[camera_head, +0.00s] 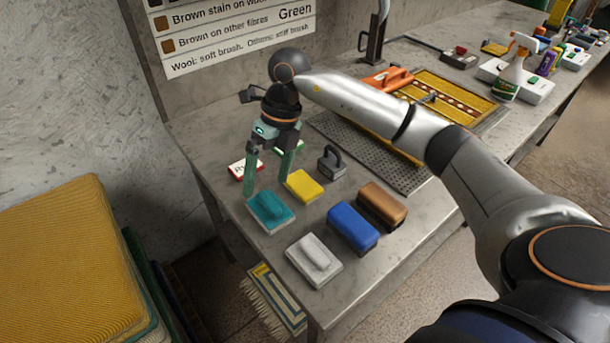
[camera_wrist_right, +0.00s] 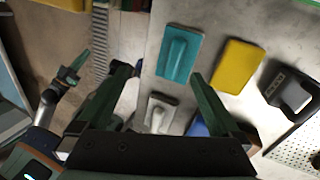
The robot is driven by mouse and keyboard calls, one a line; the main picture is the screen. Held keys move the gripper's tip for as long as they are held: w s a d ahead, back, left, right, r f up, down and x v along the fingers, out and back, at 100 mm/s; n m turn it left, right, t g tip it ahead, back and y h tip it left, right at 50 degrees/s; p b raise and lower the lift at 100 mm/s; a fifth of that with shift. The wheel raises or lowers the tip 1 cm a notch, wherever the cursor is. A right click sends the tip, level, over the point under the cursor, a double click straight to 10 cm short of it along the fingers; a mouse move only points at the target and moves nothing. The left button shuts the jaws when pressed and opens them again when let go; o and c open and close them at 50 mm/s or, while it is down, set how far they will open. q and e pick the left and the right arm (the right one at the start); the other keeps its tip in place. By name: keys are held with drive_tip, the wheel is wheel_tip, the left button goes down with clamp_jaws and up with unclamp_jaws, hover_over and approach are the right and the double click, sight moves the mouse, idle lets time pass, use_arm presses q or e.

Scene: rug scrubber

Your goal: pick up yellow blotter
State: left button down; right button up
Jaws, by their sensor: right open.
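The yellow blotter (camera_head: 304,186) is a flat yellow block lying on the grey bench between the teal-handled block and the black-handled block. It also shows in the right wrist view (camera_wrist_right: 237,66), upper right, outside the jaws. My right gripper (camera_head: 266,187) is open and empty, fingers pointing down above the bench, to the left of the blotter in the head view. In the wrist view its fingers (camera_wrist_right: 160,76) are spread, with the blotter beyond the right finger. My left gripper (camera_wrist_right: 72,69) shows small at the left of the wrist view; its jaws are unclear.
A teal block (camera_head: 270,211), white block (camera_head: 314,260), blue block (camera_head: 352,228), brown block (camera_head: 382,204) and black-handled block (camera_head: 332,162) stand close around. A red-edged card (camera_head: 243,168) lies behind. A perforated plate (camera_head: 371,152) lies further right. The bench's front edge is near.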

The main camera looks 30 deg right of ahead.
drive_tip(key=w+d+r+m+h, duration=0.1)
drive_tip(key=w+d+r+h, duration=0.2)
drive_tip(key=d, duration=0.6)
hover_over(303, 183)
drive_tip(key=shift+m+t+h, duration=0.3)
drive_tip(key=f, duration=0.5)
drive_tip(key=shift+a+f, duration=0.2)
drive_tip(key=shift+f, duration=0.2)
drive_tip(key=shift+d+f+p, duration=0.15)
drive_tip(key=shift+f+p, duration=0.5)
drive_tip(key=shift+f, duration=2.25)
drive_tip(key=c, duration=1.3)
drive_tip(key=shift+o, duration=0.2)
drive_tip(key=shift+r, duration=0.1)
